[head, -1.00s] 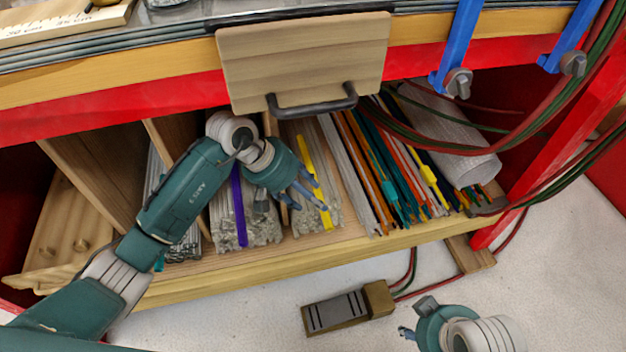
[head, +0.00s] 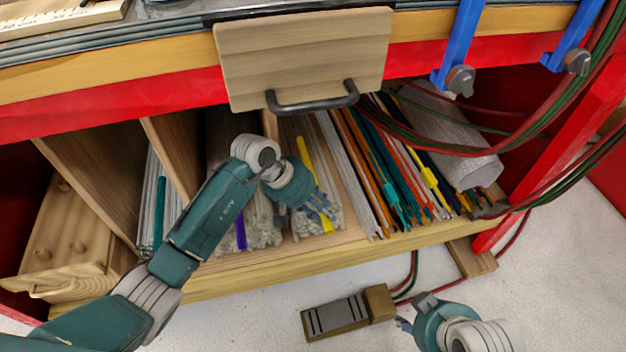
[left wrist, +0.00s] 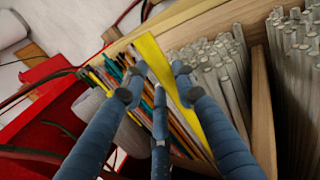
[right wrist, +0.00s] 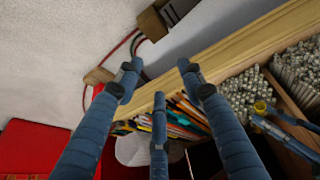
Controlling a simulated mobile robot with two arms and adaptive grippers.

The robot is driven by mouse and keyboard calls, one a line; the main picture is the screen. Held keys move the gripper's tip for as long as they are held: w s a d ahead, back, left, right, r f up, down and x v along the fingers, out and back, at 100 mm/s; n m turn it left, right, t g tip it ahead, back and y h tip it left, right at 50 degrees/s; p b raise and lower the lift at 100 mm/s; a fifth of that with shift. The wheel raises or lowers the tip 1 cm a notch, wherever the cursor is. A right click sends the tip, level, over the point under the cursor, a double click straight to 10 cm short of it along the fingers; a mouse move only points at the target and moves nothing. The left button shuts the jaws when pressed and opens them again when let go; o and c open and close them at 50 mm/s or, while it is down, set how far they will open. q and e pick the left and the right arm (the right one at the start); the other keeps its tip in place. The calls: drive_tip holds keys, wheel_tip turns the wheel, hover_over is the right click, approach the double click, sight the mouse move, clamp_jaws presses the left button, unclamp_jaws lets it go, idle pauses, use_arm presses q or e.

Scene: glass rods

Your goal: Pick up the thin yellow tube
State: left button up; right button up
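The thin yellow tube (head: 306,155) lies on a bundle of clear glass rods (head: 298,229) in a shelf compartment, its front end near the compartment's front. My left gripper (head: 324,207) is over that front end and hides part of the tube. In the left wrist view the yellow tube (left wrist: 160,66) runs between the spread blue fingers (left wrist: 157,84); I cannot tell whether they touch it. The tube's end also shows in the right wrist view (right wrist: 262,107) beside the left fingers. My right gripper (head: 403,325) is open and empty (right wrist: 157,82), low in front of the shelf.
A purple tube (head: 240,234) lies in the compartment to the left. Coloured rods (head: 378,170), including another yellow piece (head: 428,177), fill the right compartment. A wooden flap with a black handle (head: 305,60) hangs above.

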use_arm(q)
clamp_jaws()
drive_tip(key=shift+r, duration=0.1)
